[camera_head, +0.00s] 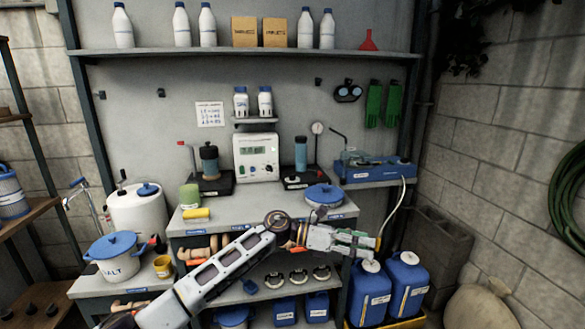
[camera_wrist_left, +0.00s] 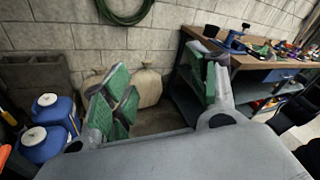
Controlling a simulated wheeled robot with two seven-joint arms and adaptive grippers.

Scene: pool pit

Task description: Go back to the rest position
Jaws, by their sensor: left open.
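My left arm (camera_head: 215,270) reaches in from the bottom left of the head view, across the front of the grey bench. My left gripper (camera_head: 368,243) points right, past the bench's right end and above the blue jugs. In the left wrist view the two green-padded fingers (camera_wrist_left: 165,85) stand wide apart with nothing between them. The gripper is open and empty. My right gripper is in neither view.
Blue jugs (camera_head: 408,280) stand below the gripper. Sacks (camera_wrist_left: 148,87) and a wooden workbench (camera_wrist_left: 250,62) show beyond the fingers.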

